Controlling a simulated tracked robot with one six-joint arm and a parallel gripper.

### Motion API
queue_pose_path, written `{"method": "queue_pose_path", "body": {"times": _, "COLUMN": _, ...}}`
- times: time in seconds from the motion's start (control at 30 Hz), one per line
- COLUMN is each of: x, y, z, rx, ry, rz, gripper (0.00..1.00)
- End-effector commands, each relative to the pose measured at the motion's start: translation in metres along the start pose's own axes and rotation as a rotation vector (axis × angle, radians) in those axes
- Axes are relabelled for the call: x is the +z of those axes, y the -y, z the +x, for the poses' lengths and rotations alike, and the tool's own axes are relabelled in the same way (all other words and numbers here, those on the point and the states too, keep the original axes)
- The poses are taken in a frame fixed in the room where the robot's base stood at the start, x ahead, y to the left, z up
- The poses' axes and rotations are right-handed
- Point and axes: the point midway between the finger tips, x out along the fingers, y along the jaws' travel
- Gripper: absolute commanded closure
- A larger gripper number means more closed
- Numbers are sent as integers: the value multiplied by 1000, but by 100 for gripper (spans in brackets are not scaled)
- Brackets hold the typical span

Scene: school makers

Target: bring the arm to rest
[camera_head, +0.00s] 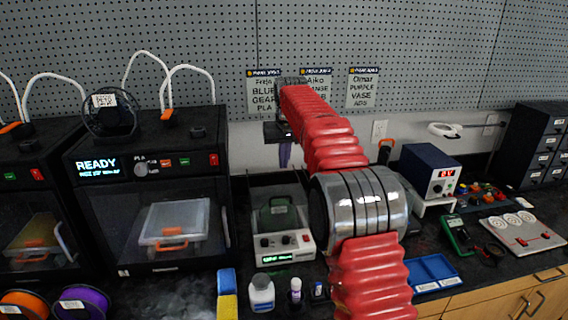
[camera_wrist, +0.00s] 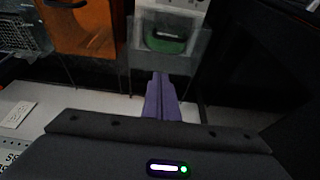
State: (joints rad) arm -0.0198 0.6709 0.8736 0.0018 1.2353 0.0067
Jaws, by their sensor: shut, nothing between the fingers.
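My arm, with red ribbed sleeves and a silver joint, rises across the middle of the head view toward the pegboard wall. My gripper (camera_head: 285,155) is at its far end, in front of the wall below the signs. Its purple fingers point down, above and behind the grey bench machine with a green part. In the wrist view my gripper (camera_wrist: 158,76) shows as two purple fingers closed together, with nothing between them. Part of the gripper body is hidden behind the arm in the head view.
Two black printers stand at left, the nearer one (camera_head: 145,200) reading READY. The bench machine (camera_head: 283,247) stands under the gripper. A blue power supply (camera_head: 430,172), a multimeter (camera_head: 458,235), a blue tray (camera_head: 433,272) and black drawers (camera_head: 535,145) are at right. Small bottles stand in front.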

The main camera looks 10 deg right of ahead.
Motion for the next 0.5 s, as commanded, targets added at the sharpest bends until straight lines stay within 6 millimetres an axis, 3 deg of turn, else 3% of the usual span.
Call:
{"method": "queue_pose_path", "body": {"times": 0.27, "x": -2, "y": 0, "z": 6, "rx": 0, "ry": -13, "rz": -1, "gripper": 100}}
{"method": "queue_pose_path", "body": {"times": 0.5, "x": 38, "y": -1, "z": 44, "rx": 1, "ry": 63, "rz": -2, "gripper": 100}}
